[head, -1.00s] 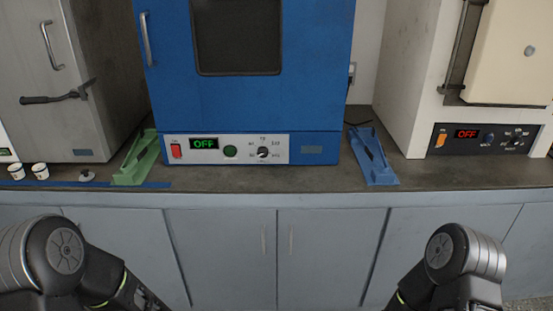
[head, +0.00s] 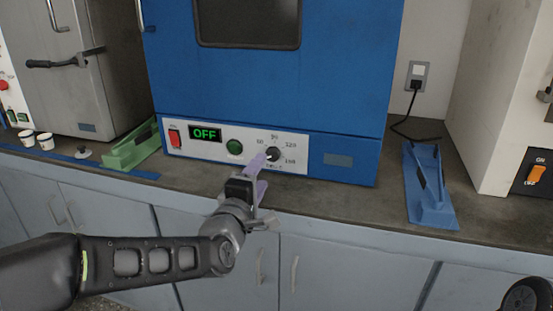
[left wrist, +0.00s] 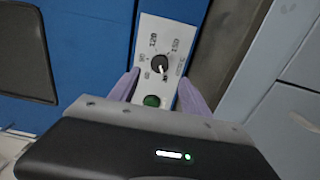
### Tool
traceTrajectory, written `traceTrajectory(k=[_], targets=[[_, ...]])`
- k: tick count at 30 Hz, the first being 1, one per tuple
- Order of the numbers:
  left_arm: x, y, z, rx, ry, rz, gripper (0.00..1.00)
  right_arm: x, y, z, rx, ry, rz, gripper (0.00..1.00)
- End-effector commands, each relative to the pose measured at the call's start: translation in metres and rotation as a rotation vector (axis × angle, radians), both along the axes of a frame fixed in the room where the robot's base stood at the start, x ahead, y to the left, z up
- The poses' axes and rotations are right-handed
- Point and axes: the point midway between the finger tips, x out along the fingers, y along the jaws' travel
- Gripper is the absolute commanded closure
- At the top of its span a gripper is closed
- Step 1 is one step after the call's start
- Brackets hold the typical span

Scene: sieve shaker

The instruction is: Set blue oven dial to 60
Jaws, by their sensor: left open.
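The blue oven (head: 270,85) stands on the counter. Its white front panel (head: 215,152) carries a lit green "OFF" display (head: 205,133) and a black dial (head: 273,155) ringed by printed marks including 60, 90 and 120. The dial's exact setting is hard to read. My left gripper (head: 262,171) is open just in front of the dial, its purple fingers partly covering the panel's lower part. In the left wrist view, the dial (left wrist: 159,63) lies between and just beyond the two open fingertips, with no visible contact. My right gripper is out of view.
A red switch (head: 174,138) and green button (head: 234,147) sit left of the dial. A green ramp-shaped piece (head: 130,148) and a blue one (head: 430,190) flank the oven. The counter before the panel is narrow.

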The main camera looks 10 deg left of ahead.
Motion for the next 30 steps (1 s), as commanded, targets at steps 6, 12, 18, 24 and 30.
traceTrajectory(k=[6,12,18,24,30], targets=[[0.000,0.000,0.000,0.001,0.001,-0.001,0.45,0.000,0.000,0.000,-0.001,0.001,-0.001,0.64],[0.008,-0.001,-0.001,0.002,0.002,-0.001,0.45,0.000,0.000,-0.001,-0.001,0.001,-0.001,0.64],[0.034,-0.003,-0.001,0.004,0.002,-0.002,0.45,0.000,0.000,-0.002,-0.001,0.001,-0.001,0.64],[0.064,-0.005,-0.002,0.003,0.003,-0.001,0.45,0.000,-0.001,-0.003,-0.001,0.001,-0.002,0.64],[0.078,-0.006,-0.001,0.003,0.002,-0.002,0.45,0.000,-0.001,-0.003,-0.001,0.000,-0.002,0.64]])
